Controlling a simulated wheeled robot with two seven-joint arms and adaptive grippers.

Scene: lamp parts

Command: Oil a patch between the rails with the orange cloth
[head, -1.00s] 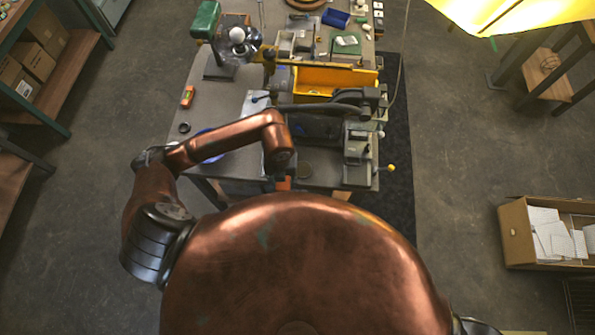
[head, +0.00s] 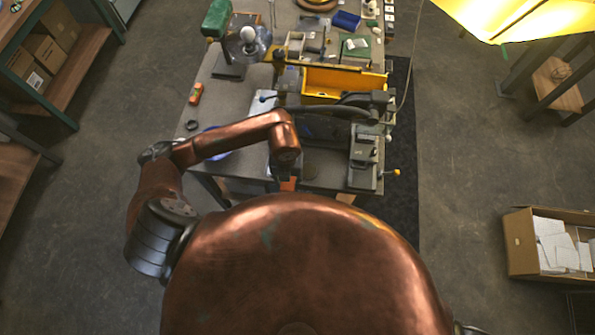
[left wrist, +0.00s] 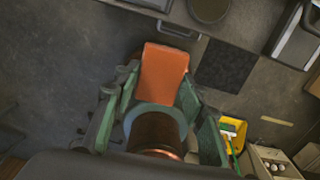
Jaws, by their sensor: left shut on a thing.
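An orange cloth (head: 288,184) shows as a small patch at the bench's near edge in the head view, below the end of my left arm. In the left wrist view the orange cloth (left wrist: 163,72) sticks out between the green fingers of my left gripper (left wrist: 160,95), which is shut on it. In the head view the arm's last link hides most of this gripper. The grey machine (head: 362,160) stands on the bench just right of the cloth. Its rails are not clear, as my arm and its parts cover them. My right gripper is not in view.
A yellow tray (head: 345,80) lies behind the machine on the bench (head: 228,95). An orange tool (head: 195,93) and a dark ring (head: 191,125) lie on the left. A carton of papers (head: 520,240) stands on the floor at right. The floor between is free.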

